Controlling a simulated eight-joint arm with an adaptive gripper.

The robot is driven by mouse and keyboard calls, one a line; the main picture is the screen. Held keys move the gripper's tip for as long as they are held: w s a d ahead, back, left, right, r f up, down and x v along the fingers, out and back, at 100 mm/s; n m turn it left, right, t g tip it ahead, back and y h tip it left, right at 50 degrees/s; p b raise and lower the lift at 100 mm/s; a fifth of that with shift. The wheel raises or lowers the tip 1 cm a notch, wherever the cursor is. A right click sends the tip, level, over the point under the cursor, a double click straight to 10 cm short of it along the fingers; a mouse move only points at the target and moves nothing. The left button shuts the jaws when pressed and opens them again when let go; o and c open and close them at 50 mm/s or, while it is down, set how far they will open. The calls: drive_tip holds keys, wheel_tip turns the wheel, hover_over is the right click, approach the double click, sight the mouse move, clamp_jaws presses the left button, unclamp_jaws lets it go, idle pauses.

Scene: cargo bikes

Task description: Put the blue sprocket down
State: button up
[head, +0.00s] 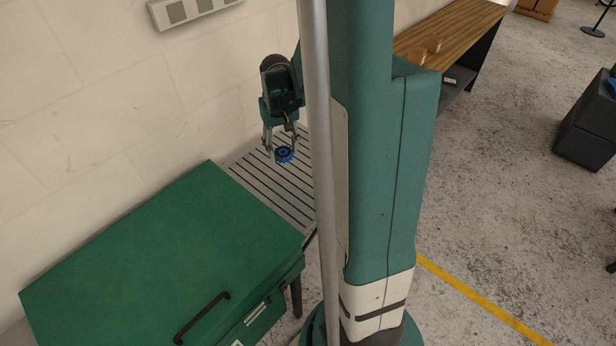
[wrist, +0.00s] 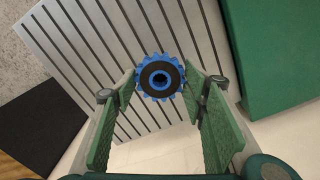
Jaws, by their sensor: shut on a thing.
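The blue sprocket (head: 284,155) is a toothed blue ring with a dark centre. In the head view it sits at the fingertips of my gripper (head: 281,146), over the grey slatted bench (head: 272,190). In the wrist view the sprocket (wrist: 160,77) is between the tips of the two green finger pads of my gripper (wrist: 159,84), which is shut on it. The slatted surface (wrist: 95,50) shows behind it. The gap between sprocket and slats is hard to judge. Part of the bench is hidden by my column and the green chest.
A green chest (head: 160,255) with a black handle stands directly beside the slatted bench. The pale wall (head: 100,90) is close behind. A wooden-topped bench (head: 455,35) is beyond my column. The slats near the sprocket look bare.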

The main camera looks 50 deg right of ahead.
drive_tip(key=m, duration=0.2)
hover_over(308, 176)
drive_tip(key=shift+f, duration=0.15)
idle(0.3)
drive_tip(key=shift+f, duration=2.8)
drive_tip(key=shift+f, duration=2.1)
drive_tip(key=shift+f+b, duration=0.15)
drive_tip(key=shift+b, duration=0.25)
drive_tip(key=o, duration=1.1)
drive_tip(key=shift+r, duration=0.2)
